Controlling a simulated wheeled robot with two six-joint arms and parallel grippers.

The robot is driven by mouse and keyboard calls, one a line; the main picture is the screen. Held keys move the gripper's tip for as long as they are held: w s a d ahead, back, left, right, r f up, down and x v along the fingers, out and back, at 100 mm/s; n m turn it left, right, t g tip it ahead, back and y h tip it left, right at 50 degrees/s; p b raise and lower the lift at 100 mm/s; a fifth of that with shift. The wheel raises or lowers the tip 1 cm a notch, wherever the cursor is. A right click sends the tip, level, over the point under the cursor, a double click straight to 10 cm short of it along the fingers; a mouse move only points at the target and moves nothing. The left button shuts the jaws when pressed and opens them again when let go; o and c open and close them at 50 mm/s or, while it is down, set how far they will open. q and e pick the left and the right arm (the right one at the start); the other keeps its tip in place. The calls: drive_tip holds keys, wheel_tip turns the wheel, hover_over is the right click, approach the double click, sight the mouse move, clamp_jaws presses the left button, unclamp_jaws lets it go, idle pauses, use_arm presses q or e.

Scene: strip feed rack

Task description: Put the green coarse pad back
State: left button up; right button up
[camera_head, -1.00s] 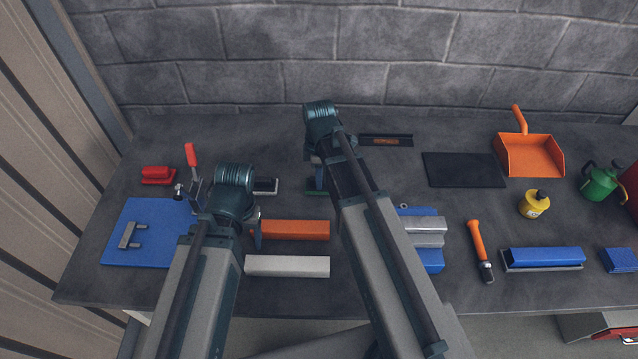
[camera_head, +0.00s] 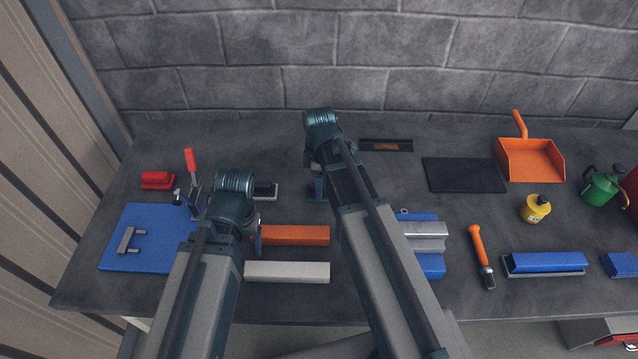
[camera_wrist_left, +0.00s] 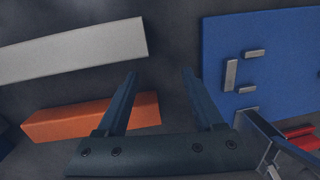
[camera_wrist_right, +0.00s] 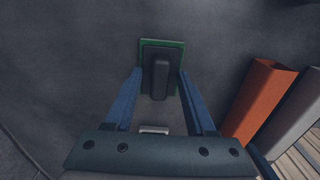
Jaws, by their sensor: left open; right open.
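The green coarse pad lies flat on the bench, a green plate (camera_wrist_right: 180,45) with a dark upright handle (camera_wrist_right: 160,75) on top, in the right wrist view. My left gripper (camera_wrist_left: 159,72) is open and empty above the bench, between the white bar (camera_wrist_left: 75,50) and the blue mat (camera_wrist_left: 270,45).
A dark-handled pad (camera_head: 265,191) lies left of the green one. An orange bar (camera_head: 295,235) and the white bar lie in front. A red-handled clamp (camera_head: 191,165) stands left, by a red block (camera_head: 157,180). A black tray (camera_head: 386,145) lies behind, right.

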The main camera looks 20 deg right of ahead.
use_arm(q)
drive_tip(key=shift+r, duration=0.15)
use_arm(e)
drive_tip(key=shift+r, duration=0.15)
wheel_tip(320, 180, up, 12)
drive_tip(key=p, duration=1.2)
use_arm(q)
wheel_tip(320, 180, up, 12)
use_arm(e)
drive_tip(key=s+a+m+h, duration=0.1)
drive_tip(key=s+a+m, duration=0.9)
drive_tip(key=s, duration=0.4)
drive_tip(key=shift+s+a+m, duration=0.15)
drive_tip(key=shift+a+m, duration=0.1)
drive_tip(key=shift+m, duration=0.25)
